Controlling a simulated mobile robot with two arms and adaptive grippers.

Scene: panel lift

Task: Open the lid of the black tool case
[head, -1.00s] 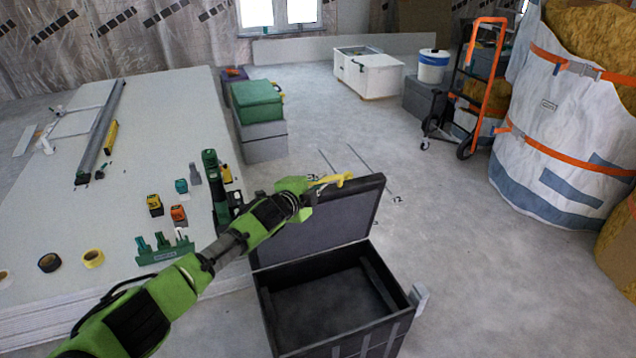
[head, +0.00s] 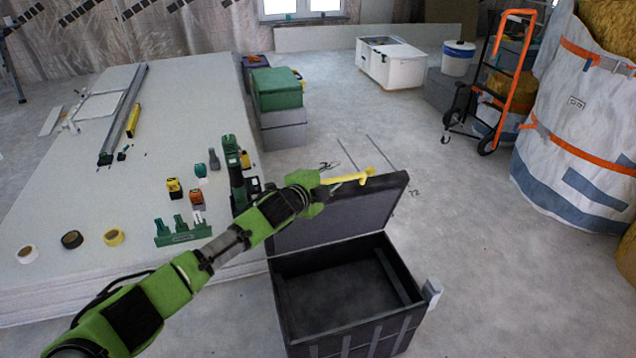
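The black tool case (head: 345,340) stands on the floor at the lower middle of the head view. Its lid (head: 335,217) stands up, tilted back at the far side, and the inside of the case shows empty. My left arm comes in from the lower left, and its gripper (head: 366,176) with yellow fingers is at the lid's upper edge. The fingers overlap the edge in the picture; I cannot tell whether they touch it or whether they are open. My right gripper is not in view.
A stack of pale panels (head: 60,225) lies left of the case, with tape rolls and tools on it. A green box (head: 276,88) sits on a grey box (head: 284,128) behind. An orange hand truck (head: 517,80) and a large white bag (head: 575,130) stand right. The floor right of the case is clear.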

